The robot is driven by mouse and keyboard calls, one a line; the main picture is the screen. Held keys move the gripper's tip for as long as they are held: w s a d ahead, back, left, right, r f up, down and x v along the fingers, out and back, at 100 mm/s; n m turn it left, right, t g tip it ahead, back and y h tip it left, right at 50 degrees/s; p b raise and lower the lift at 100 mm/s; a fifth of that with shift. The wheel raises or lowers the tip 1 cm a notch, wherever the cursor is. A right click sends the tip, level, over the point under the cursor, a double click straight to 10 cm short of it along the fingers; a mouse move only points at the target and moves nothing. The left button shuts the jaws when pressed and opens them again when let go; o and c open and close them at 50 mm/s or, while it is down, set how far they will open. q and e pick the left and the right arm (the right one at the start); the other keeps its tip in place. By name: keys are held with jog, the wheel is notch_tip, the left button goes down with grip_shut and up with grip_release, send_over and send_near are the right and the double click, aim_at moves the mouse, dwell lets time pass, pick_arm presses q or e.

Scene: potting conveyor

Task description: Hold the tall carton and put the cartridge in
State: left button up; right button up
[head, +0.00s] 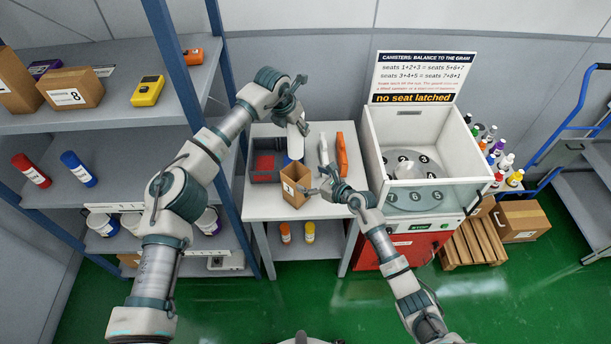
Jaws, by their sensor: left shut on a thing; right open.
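The tall carton (296,194) is a brown open-topped box standing upright on the white table. My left gripper (297,134) is above and behind it, pointing down and shut on a blue thing (295,149), probably the cartridge. Most of this blue thing is hidden by the gripper, and it is apart from the carton. My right gripper (321,182) is open at the carton's right side, one finger near its front right edge. I cannot tell whether it touches the carton.
A grey bin (265,176) with red contents stands left of the carton. An orange tool (342,156) and a white one (323,150) lie behind my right gripper. The white balancing machine (400,125) stands right; its sign reads "no seat latched". Shelf posts (232,70) stand left.

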aim_at(288, 169)
jog(key=x, duration=0.6)
jog(key=shift+a+f, duration=0.1)
jog(key=shift+a, duration=0.2)
jog(key=shift+w+a+f, duration=0.1)
jog(key=shift+w+a, duration=0.1)
jog(key=shift+a, duration=0.1)
pick_arm(q)
jog(key=shift+a, duration=0.45)
jog(key=shift+d, duration=0.1)
pick_arm(e)
jog(key=shift+d, duration=0.15)
